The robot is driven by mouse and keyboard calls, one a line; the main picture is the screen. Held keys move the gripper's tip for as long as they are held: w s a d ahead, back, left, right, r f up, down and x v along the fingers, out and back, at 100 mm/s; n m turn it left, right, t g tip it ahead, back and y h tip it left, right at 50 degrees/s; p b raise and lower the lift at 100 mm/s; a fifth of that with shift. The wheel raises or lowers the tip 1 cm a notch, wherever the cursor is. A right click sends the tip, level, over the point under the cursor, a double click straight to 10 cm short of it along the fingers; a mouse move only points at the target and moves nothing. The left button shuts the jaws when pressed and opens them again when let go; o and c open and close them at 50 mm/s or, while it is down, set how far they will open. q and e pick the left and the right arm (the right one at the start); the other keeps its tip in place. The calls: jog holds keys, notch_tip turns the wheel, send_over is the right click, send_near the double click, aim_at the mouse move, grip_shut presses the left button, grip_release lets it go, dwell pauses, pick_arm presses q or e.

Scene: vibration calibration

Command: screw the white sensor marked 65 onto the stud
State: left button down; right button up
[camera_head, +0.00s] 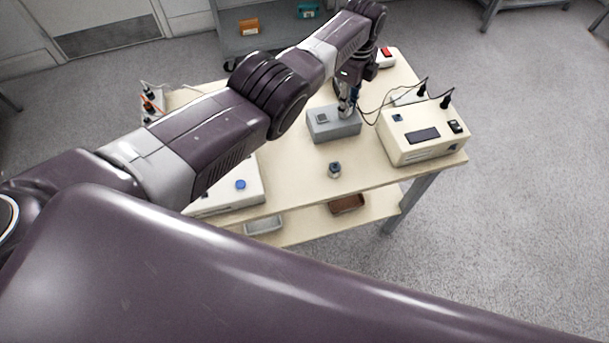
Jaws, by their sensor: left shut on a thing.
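My left gripper (347,98) reaches down over the back right part of the grey box (335,128) on the table. It is shut on a small pale thing that looks like the white sensor; the number 65 cannot be read. The fingers hide most of it and the stud below, so I cannot tell whether the two touch. My right gripper is not in view.
A cream instrument (423,134) with cables stands right of the grey box. A small dark cylinder (335,170) stands in front, on otherwise clear tabletop (301,181). A white device (251,193) with a blue knob is partly behind my arm. Brown (347,204) and grey (264,223) trays lie below.

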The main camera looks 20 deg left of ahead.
pick_arm(q)
jog(key=shift+m, duration=1.1)
jog(key=c, duration=1.5)
grip_release()
jog(key=shift+c, duration=0.2)
jog(key=shift+r, duration=0.1)
jog(key=shift+r+p, duration=2.45)
jog(key=shift+r, duration=0.1)
